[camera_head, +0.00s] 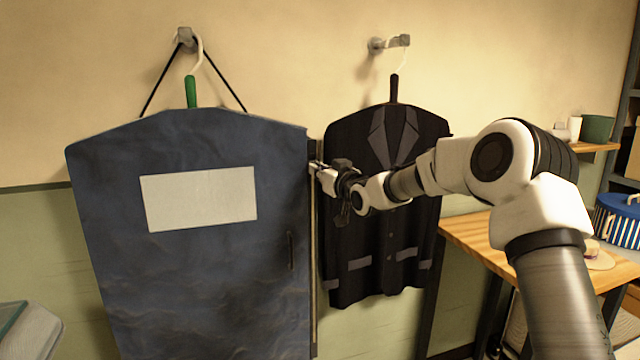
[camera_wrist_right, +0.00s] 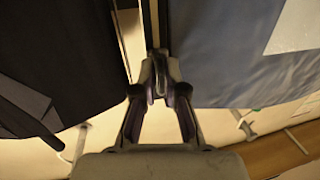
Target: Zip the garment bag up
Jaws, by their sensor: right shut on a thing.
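The blue garment bag (camera_head: 200,275) hangs on the wall, with a pale blank panel on its front. Its zip (camera_head: 313,285) runs down the bag's right edge as a thin light line. My right gripper (camera_head: 315,169) is at this edge, in the upper part of the bag. In the right wrist view its fingertips (camera_wrist_right: 159,78) are closed together at the zip line (camera_wrist_right: 149,22), beside the bag (camera_wrist_right: 235,65). They are shut on the small zip pull, which the fingers mostly hide. My left gripper is not in view.
A dark jacket (camera_head: 350,255) hangs close to the right, behind my right arm. Wall hooks (camera_head: 187,38) hold the bag and jacket. A wooden table (camera_head: 470,238) stands at the right, with a blue striped basket (camera_head: 618,226) beyond. A grey object (camera_head: 35,330) is at lower left.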

